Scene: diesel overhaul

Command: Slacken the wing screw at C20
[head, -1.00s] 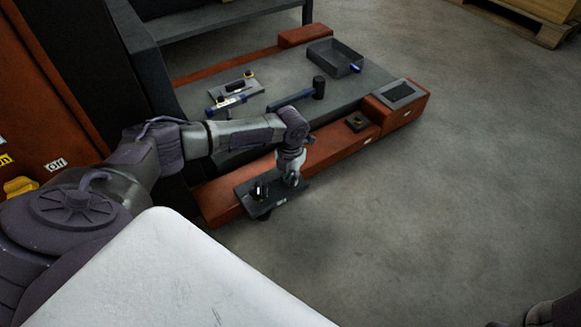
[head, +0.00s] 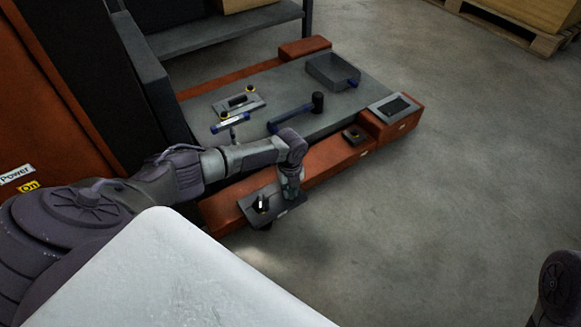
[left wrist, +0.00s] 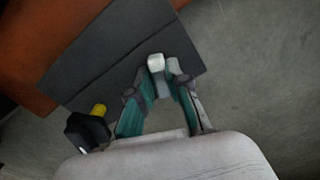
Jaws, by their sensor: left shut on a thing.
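A dark flat plate (head: 292,212) is at the front edge of the orange frame, and its face also fills the upper left of the left wrist view (left wrist: 95,65). My left gripper (head: 291,192) is over the right part of this plate. A black knob with a yellow end (left wrist: 88,130) is beside the gripper at lower left. No C20 marking is readable. My right gripper is not in view.
On the grey deck are a black-headed hammer (head: 296,112), an open tray (head: 333,72) and a grey holder (head: 239,102). A small dark block (head: 355,135) sits on the orange beam (head: 325,169). The floor to the right is clear.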

